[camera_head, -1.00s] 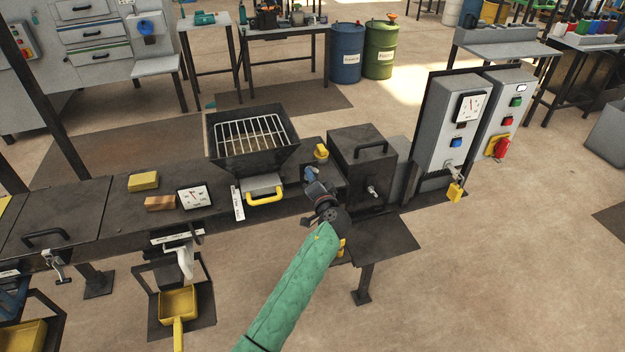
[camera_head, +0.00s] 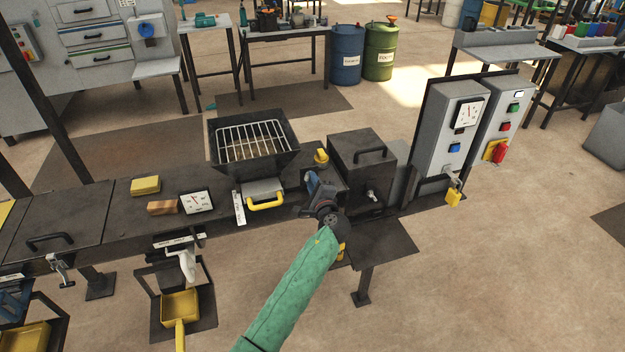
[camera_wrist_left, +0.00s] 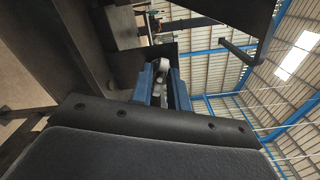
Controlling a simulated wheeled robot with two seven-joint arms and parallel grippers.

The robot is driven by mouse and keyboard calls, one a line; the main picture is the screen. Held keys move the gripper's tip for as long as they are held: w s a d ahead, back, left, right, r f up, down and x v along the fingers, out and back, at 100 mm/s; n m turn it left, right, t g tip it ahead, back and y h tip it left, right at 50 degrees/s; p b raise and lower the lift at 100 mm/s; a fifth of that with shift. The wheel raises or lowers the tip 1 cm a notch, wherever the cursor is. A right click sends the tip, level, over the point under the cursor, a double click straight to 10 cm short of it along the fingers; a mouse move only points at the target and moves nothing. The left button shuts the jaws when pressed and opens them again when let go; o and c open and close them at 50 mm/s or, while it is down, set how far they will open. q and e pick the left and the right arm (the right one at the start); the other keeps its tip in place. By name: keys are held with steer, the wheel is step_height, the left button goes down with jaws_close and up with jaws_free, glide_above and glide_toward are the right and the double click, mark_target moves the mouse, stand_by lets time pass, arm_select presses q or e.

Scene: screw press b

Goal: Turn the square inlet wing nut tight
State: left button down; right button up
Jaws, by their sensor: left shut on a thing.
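My left gripper (camera_head: 318,188) reaches in from below, its green-sleeved arm angled up to the right side of the dark bench. Its blue fingers sit between the square hopper (camera_head: 288,161) and the dark box with a handle (camera_head: 362,158). In the left wrist view the blue fingers (camera_wrist_left: 163,88) are closed on a small grey metal part (camera_wrist_left: 158,66), which I take to be the wing nut. Its wings are not clear there, and the gripper hides it in the head view. My right gripper is not in view.
A grey control cabinet (camera_head: 452,140) with a gauge and yellow padlock stands to the right. Yellow and brown blocks lie on the bench at left. Open floor lies in front.

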arm_select(q)
steer(key=shift+d+f+m+p, duration=0.1)
steer(key=shift+m+p, duration=1.45)
steer(key=shift+m, duration=1.35)
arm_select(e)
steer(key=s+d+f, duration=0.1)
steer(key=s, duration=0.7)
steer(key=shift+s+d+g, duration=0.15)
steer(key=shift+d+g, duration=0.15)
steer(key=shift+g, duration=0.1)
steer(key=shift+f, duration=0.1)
arm_select(q)
steer(key=c, duration=1.5)
jaws_free()
